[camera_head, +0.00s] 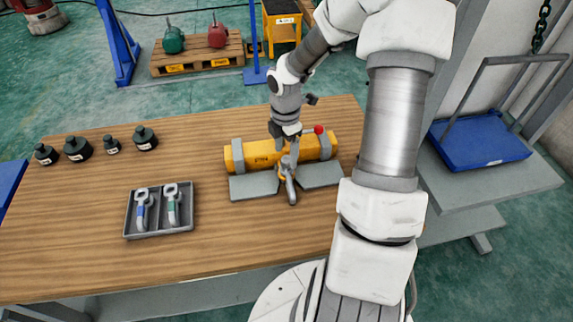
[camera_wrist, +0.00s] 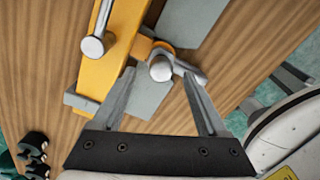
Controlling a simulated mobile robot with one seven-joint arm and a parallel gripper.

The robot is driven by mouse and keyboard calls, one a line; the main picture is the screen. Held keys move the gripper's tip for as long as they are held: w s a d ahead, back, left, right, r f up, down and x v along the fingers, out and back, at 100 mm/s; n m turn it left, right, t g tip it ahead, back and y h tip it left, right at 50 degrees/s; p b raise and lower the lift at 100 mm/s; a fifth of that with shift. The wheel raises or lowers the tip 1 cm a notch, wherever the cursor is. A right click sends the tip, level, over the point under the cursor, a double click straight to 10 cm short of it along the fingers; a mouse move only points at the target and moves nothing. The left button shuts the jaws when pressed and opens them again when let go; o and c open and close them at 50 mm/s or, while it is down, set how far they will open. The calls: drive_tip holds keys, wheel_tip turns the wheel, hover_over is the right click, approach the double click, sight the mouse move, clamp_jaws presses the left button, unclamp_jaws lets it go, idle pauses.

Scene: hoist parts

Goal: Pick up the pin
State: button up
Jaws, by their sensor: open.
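A yellow beam (camera_head: 263,152) lies on the wooden table with a grey metal fitting (camera_head: 287,180) at its front side. In the wrist view, a round silver end (camera_wrist: 162,69), which looks like the pin's head, sits at this fitting beside a yellow lug (camera_wrist: 141,47). My gripper (camera_wrist: 158,73) is open, its fingertips on either side of the silver end with gaps showing; nothing is held. In the head view my gripper (camera_head: 288,152) is over the beam's front side. How deep the pin sits is hidden.
A silver lever (camera_wrist: 95,42) with a red knob (camera_head: 319,129) is on the beam close by. Grey plates (camera_head: 253,186) lie in front. A grey tray (camera_head: 128,222) holds two hook-like parts. Several dark weights (camera_head: 77,149) stand at back left. The table's front left is clear.

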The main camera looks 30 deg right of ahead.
sight(287, 159)
wheel_tip(287, 159, down, 3)
drive_tip(key=shift+f, duration=0.15)
drive_tip(key=shift+d, duration=0.1)
clamp_jaws()
